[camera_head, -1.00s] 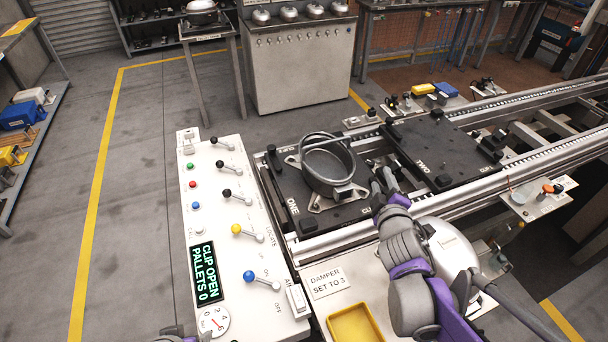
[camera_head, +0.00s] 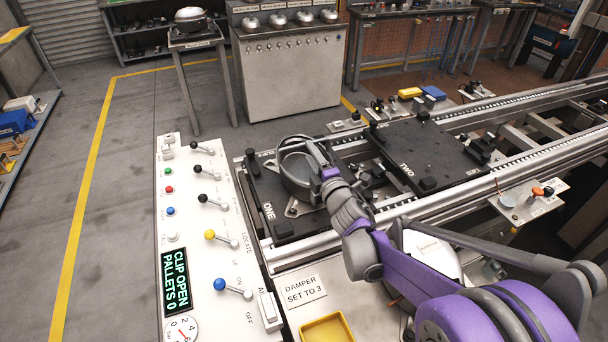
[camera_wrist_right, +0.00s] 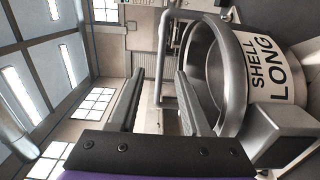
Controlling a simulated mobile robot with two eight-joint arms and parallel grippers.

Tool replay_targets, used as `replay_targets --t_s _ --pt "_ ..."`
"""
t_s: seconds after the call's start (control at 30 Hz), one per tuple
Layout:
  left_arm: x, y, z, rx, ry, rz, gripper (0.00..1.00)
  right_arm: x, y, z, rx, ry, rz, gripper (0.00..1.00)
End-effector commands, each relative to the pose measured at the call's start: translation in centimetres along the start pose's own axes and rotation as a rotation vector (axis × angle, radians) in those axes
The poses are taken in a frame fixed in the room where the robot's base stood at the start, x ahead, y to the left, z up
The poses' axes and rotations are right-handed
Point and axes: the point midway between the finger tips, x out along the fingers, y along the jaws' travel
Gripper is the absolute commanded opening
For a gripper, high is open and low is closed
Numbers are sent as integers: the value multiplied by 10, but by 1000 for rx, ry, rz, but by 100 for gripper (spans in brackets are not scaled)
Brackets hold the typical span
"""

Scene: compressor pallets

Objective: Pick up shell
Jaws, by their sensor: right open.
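The shell (camera_head: 291,176) is a grey, open metal pot with a loop-shaped bar. It sits on the black pallet marked ONE (camera_head: 258,192). In the right wrist view the shell (camera_wrist_right: 233,75) bears a label reading SHELL LONG. My right gripper (camera_head: 318,158) is at the shell's right upper side in the head view and partly hides it. In the right wrist view the open right gripper (camera_wrist_right: 158,90) has its two fingers apart, with the grey bar showing between and beyond them. Whether the fingers touch the shell cannot be told. My left gripper is not in view.
A control panel (camera_head: 185,240) with levers and a display reading CLIP OPEN PALLETS 0 stands left of the pallet. Pallet TWO (camera_head: 425,155) lies empty on the conveyor to the right. A yellow tray (camera_head: 327,330) sits in front.

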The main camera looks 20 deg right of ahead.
Motion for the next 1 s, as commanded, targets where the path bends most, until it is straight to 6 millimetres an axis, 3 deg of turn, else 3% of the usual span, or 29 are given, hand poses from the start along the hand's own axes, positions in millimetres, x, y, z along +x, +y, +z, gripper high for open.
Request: replay_targets --t_s 0.4,0.7,0.97,1.0 --pt "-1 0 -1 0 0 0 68 50 -1 -1 1 0 0 48" --pt "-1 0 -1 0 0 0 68 55 -1 -1 2 -1 -1 48" --pt "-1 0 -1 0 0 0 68 55 -1 -1 2 -1 -1 1" --pt "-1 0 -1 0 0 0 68 55 -1 -1 2 -1 -1 0"
